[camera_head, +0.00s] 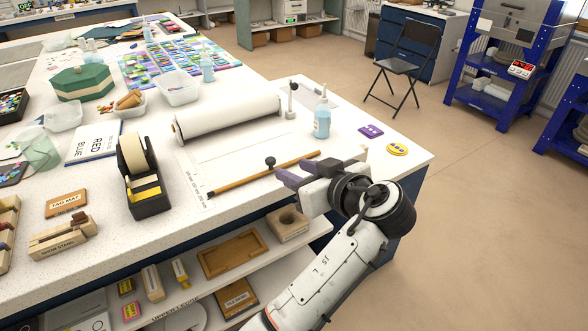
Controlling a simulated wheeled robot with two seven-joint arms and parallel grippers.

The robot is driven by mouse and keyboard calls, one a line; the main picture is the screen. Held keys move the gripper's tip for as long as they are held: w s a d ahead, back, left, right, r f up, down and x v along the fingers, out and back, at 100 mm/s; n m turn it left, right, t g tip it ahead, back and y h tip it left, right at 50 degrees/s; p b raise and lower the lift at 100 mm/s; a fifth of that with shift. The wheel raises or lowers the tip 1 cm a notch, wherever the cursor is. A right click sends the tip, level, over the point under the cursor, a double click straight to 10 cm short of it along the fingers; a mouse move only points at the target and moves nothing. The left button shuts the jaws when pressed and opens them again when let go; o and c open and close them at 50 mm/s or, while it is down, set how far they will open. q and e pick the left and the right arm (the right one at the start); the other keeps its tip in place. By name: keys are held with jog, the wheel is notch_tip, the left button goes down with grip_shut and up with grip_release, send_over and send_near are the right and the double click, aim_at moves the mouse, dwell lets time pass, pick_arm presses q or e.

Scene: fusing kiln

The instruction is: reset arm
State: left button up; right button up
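My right gripper is not in view.
Near the gripper are a blue bottle (322,120), a white roll (228,118), a purple tile (370,131) and a yellow disc (397,150). A tape dispenser (146,185) stands left. A shelf (200,285) lies below the tabletop. Floor is open at right, with a folding chair (405,62).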

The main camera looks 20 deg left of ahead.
pick_arm(q)
jog(key=shift+f, duration=0.1)
